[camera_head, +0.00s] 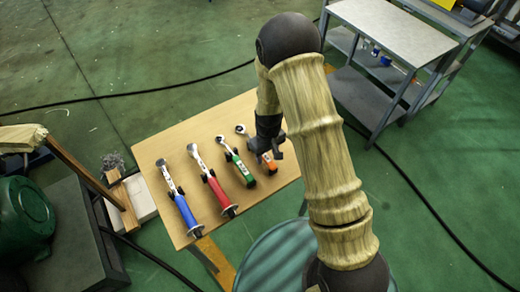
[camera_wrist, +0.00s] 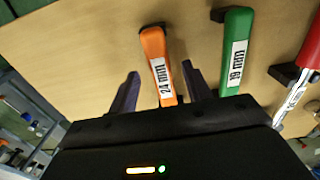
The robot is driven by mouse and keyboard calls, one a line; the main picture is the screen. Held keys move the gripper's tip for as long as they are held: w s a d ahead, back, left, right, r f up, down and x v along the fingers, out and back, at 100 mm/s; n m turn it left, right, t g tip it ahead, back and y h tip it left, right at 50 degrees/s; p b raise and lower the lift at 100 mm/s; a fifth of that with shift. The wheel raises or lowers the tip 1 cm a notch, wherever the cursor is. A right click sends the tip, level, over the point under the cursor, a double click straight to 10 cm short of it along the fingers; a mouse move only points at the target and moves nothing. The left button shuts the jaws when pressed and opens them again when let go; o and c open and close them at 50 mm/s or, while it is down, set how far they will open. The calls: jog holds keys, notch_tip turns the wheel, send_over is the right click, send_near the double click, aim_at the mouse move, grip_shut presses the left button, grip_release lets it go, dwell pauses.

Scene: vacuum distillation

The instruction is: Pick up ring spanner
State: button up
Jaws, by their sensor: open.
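Several ring spanners lie in a row on a small wooden table (camera_head: 152,152). The orange-handled one (camera_head: 268,164) is at the right end, labelled 24 mm in the wrist view (camera_wrist: 154,50). Next to it is the green-handled one (camera_head: 243,170), labelled 19 mm in the wrist view (camera_wrist: 234,58). A red-handled tool (camera_head: 219,192) and a blue-handled tool (camera_head: 185,210) lie further left. My gripper (camera_wrist: 161,84) is open, with its fingers on either side of the orange handle's lower end. A gap shows on both sides of the handle. The head view partly hides the orange spanner behind my gripper.
A grey metal cart (camera_head: 400,35) stands at the upper right. A green drum-like object (camera_head: 24,215) is at the left, and a round teal-topped object (camera_head: 275,262) stands in front of the table. Dark cables cross the green floor.

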jog(key=shift+f, duration=1.35)
grip_shut()
dwell(0.7)
